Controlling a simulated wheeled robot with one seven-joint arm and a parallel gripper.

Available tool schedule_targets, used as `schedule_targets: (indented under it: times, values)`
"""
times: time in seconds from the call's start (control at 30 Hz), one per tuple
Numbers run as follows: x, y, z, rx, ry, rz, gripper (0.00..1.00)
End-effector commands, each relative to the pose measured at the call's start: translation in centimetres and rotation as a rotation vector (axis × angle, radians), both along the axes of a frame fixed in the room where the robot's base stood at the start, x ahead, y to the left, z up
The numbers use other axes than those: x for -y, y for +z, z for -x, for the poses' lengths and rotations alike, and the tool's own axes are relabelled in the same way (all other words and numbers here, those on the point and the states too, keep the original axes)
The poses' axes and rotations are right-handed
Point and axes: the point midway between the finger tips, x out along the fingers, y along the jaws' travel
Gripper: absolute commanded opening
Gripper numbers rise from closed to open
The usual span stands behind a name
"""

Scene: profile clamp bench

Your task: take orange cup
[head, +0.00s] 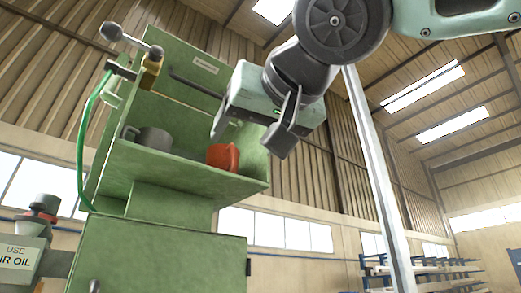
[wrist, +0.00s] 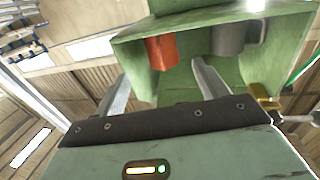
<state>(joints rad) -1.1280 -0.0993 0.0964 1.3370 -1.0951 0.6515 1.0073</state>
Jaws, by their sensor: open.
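The orange cup (head: 223,157) stands on the shelf of the green machine, towards the shelf's right end. It also shows in the wrist view (wrist: 161,52), beyond and between the two fingers. My gripper (head: 254,136) is open and empty, above and to the right of the cup in the head view, and apart from it. In the wrist view my gripper (wrist: 160,84) has its fingers spread towards the shelf opening. A grey cup (head: 150,139) stands on the same shelf, left of the orange cup; it also shows in the wrist view (wrist: 235,38).
The green machine (head: 165,258) has a back panel and side walls around the shelf. A brass fitting (head: 151,72) with a lever and a green hose (head: 86,140) are at its upper left. A pale upright post (head: 375,180) stands to the right.

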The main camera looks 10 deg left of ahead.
Motion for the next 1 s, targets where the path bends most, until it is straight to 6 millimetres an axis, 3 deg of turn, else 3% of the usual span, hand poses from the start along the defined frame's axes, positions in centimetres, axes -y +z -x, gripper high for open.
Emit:
schedule_targets:
  times: [1.0]
  values:
    - [-4.8, 0.1, -6.2, -0.002, -0.001, 0.004, 0.73]
